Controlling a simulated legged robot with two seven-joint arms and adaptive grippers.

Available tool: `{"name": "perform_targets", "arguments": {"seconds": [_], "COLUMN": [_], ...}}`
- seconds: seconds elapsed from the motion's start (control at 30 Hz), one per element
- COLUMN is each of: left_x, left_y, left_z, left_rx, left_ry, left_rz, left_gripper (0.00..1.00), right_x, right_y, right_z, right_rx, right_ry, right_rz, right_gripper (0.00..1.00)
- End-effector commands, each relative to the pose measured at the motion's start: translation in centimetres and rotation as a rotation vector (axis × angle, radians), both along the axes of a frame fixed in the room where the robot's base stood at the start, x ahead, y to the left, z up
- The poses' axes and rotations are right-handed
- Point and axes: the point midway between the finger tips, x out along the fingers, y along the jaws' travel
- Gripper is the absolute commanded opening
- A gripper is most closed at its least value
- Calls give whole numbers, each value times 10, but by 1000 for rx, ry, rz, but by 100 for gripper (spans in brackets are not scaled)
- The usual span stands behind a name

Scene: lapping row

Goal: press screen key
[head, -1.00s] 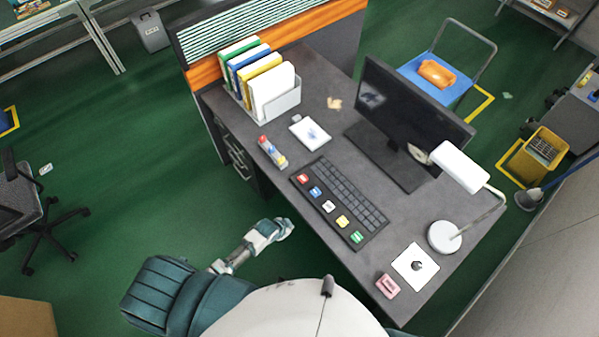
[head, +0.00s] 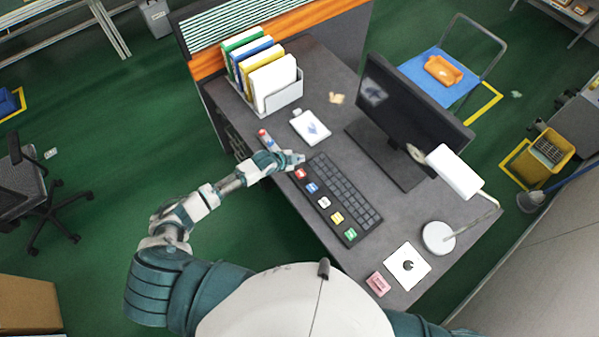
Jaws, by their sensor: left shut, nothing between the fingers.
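A dark keyboard (head: 342,187) lies on the grey desk (head: 322,83). Large coloured keys run along its near side: red (head: 300,174), blue (head: 312,188), white (head: 324,202), yellow (head: 337,218) and green (head: 350,234). A black monitor (head: 415,108) stands behind it, its screen dark. My left gripper (head: 297,159) is shut and empty, at the keyboard's left end just beyond the red key. I cannot tell whether it touches anything. My right gripper is out of view; only a bit of that arm shows at the bottom.
A file holder (head: 285,98) with coloured binders stands at the desk's far left. A white notepad (head: 310,128) and a tube with coloured parts (head: 266,141) lie near my left gripper. A white lamp (head: 453,171), a white card (head: 407,266) and a pink block (head: 378,284) are at the right.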

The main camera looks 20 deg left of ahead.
Motion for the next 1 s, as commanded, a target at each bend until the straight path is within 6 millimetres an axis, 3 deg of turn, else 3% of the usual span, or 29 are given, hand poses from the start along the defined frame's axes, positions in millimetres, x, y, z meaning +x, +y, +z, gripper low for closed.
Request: {"name": "perform_targets", "arguments": {"seconds": [0.37,0.8,1.0], "left_x": [0,-1,0], "left_y": [0,0,0], "left_z": [-10,-70,-87], "left_rx": [-1,-2,-1], "left_ry": [1,4,2], "left_rz": [3,2,2], "left_gripper": [0,0,0], "right_x": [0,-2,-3], "right_y": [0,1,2], "right_z": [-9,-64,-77], "right_rx": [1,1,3], "right_ry": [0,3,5], "right_rz": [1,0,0], "right_gripper": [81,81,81]}}
